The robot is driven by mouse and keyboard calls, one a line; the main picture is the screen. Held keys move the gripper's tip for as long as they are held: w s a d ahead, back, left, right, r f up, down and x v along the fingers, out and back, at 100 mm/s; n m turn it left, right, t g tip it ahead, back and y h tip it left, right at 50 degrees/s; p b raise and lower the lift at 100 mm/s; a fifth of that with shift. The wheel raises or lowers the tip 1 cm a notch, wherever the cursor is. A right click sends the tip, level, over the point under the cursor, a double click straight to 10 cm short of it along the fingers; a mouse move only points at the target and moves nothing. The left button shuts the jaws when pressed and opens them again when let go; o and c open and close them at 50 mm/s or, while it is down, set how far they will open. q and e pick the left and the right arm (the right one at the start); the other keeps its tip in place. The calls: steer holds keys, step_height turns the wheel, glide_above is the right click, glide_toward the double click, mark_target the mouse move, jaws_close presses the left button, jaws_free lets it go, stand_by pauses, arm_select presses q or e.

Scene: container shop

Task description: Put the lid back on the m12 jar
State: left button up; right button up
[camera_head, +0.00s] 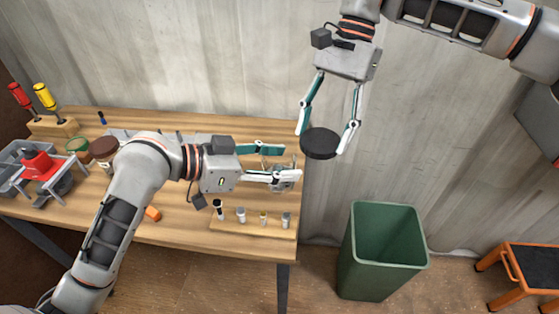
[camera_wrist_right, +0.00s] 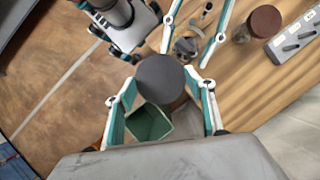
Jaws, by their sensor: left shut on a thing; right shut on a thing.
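My right gripper (camera_head: 324,139) is shut on a round dark lid (camera_head: 321,144), held in the air just right of the table's right edge in the head view. In the right wrist view the lid (camera_wrist_right: 160,78) sits between the fingers. My left gripper (camera_head: 289,164) is shut on a clear, open-topped jar (camera_head: 284,181) near the table's right end. The jar (camera_wrist_right: 186,46) also shows between the left fingers in the right wrist view. The lid and the jar are apart. No label on the jar is readable, and the fingers hide part of it.
A wooden block (camera_head: 270,231) with several small vials stands in front of the jar. A brown-lidded jar (camera_head: 103,148), a green-lidded jar (camera_head: 78,145) and a red item (camera_head: 40,164) on a grey stand are at left. A green bin (camera_head: 375,260) stands on the floor.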

mark_target(279, 167)
steer(key=s+a+r+m, duration=0.1)
steer(key=a+r+m, duration=0.1)
steer(key=a+r, duration=0.3)
steer(key=a, duration=0.2)
steer(key=shift+s+a+r+t+y, duration=0.15)
steer(key=shift+a+r+t+y, duration=0.15)
steer(key=shift+a, duration=0.1)
steer(key=shift+f, duration=0.1)
steer(key=shift+f, duration=1.9)
steer(key=shift+f, duration=0.85)
steer(key=shift+f, duration=0.5)
